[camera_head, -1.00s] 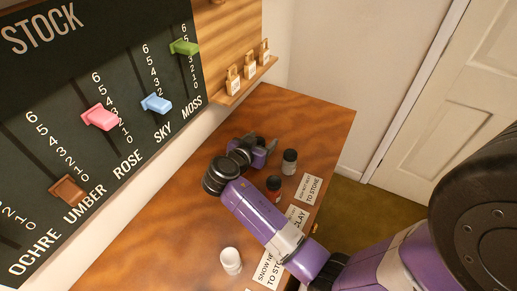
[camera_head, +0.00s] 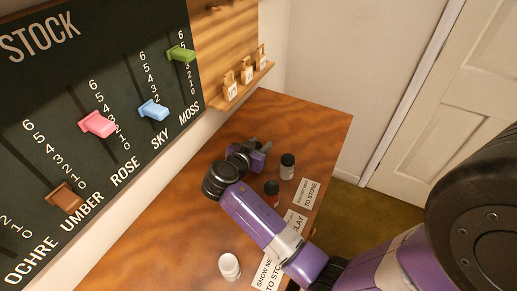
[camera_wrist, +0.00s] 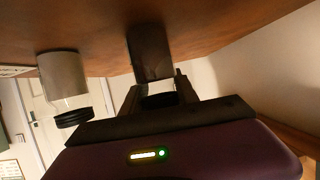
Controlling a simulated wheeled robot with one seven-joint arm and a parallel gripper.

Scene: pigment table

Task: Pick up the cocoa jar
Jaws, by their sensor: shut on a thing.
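In the wrist view a dark brown jar (camera_wrist: 150,55), which I take to be the cocoa jar, stands with its base at the table and its dark top between my fingers. My gripper (camera_wrist: 158,90) is shut on its upper part. In the head view my gripper (camera_head: 262,149) is low over the far part of the table, and the held jar is hidden or too small to make out there.
A grey jar with a black lid (camera_head: 287,166) stands just right of my gripper; it also shows in the wrist view (camera_wrist: 63,75). Label cards lie along the table's right edge.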

